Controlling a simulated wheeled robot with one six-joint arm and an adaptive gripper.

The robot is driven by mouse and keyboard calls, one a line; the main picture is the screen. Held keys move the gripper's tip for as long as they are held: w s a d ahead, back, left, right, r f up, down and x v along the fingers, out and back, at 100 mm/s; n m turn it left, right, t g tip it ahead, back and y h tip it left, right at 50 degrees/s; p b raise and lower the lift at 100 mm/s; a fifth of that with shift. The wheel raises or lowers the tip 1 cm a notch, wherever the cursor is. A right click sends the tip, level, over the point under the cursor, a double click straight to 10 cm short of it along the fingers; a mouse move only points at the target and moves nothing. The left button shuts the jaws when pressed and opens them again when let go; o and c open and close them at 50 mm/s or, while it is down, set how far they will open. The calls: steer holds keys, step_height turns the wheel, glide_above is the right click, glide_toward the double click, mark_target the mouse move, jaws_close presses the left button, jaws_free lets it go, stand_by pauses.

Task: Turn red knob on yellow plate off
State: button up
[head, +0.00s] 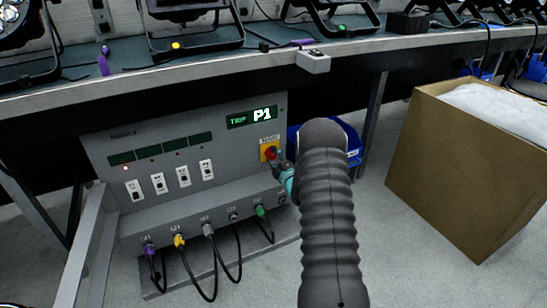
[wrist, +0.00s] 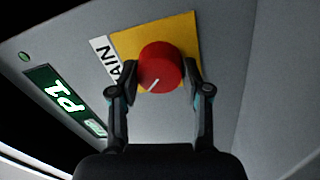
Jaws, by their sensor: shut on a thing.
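The red knob (wrist: 161,66) sits on the yellow plate (wrist: 184,24) of a grey control panel. A white pointer line on the knob points toward the lower left in the wrist view. My gripper (wrist: 159,82) has one finger on each side of the knob and is shut on it. In the head view the yellow plate (head: 264,157) and red knob (head: 271,153) show at the panel's right side, with my gripper (head: 279,163) at the knob. My arm hides part of the area to the right.
The grey panel (head: 225,160) has a lit display (head: 252,117) reading P1, several white switches and several cables plugged in below. A blue bin (head: 355,145) stands behind my arm. A large cardboard box (head: 450,160) stands at the right. A workbench edge (head: 200,72) runs above.

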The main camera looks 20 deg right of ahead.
steer(key=shift+a+n, duration=0.1)
steer(key=shift+n, duration=0.3)
steer(key=o, duration=1.2)
steer(key=shift+w, duration=0.1)
steer(key=shift+c, duration=0.2)
steer(key=shift+s, duration=0.25)
steer(key=s, duration=1.1)
steer(key=shift+s+d+f, duration=0.3)
steer(key=shift+f, duration=0.15)
